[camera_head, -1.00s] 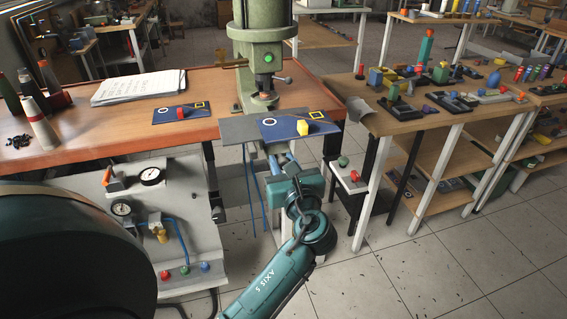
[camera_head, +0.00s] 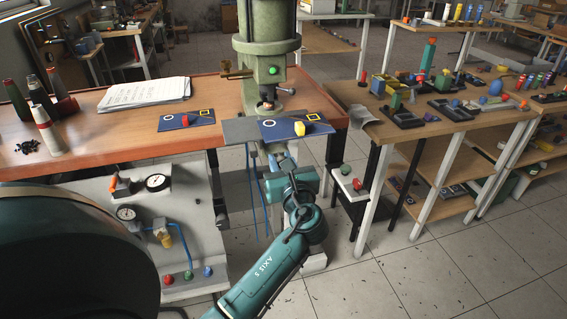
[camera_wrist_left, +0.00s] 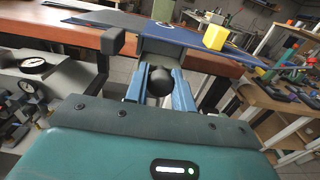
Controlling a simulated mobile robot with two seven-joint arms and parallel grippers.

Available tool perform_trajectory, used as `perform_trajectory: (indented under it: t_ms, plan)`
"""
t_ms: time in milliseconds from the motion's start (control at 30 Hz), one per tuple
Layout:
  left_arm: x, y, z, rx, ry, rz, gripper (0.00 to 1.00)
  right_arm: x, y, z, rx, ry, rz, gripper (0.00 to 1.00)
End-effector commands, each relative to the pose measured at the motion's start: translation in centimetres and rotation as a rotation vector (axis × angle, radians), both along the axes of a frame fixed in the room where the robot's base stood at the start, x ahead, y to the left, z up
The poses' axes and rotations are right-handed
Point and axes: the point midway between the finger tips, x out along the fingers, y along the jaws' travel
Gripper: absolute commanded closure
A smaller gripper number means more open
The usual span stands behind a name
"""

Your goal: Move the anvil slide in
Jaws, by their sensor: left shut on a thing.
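My left gripper (camera_head: 276,158) is at the front edge of the bench, just below the blue mat; my arm partly hides it in the head view. In the left wrist view its two blue fingers (camera_wrist_left: 160,84) are shut on a dark rounded knob (camera_wrist_left: 160,80). The knob sits under the front of the anvil slide, a grey plate (camera_head: 236,131) in front of the green press (camera_head: 265,35). A blue mat (camera_head: 278,129) with a yellow block (camera_head: 299,128) lies on it; the block also shows in the left wrist view (camera_wrist_left: 215,37). My right gripper is not visible.
A second blue mat (camera_head: 174,125) with a red piece lies left of the slide. A paper stack (camera_head: 140,95) and cones (camera_head: 46,128) are further left. A grey panel (camera_head: 135,245) with gauges stands below the bench. A cluttered table (camera_head: 400,160) stands at right.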

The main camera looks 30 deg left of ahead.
Motion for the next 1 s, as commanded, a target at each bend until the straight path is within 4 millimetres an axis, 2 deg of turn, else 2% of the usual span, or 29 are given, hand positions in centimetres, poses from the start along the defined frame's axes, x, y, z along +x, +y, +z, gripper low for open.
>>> perform_trajectory:
  t_ms: [100,133,400,1000]
  plan:
    - [0.12,0.25,0.33,0.004,-0.007,0.001,1.0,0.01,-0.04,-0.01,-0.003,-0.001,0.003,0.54]
    - [0.12,0.27,0.34,0.005,-0.008,0.001,0.73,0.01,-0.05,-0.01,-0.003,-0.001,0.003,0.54]
    - [0.04,0.38,0.32,0.005,-0.007,0.006,0.53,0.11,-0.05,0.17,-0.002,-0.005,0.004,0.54]
    - [0.04,0.82,0.28,0.006,-0.002,0.009,0.53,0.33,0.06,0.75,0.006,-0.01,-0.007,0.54]
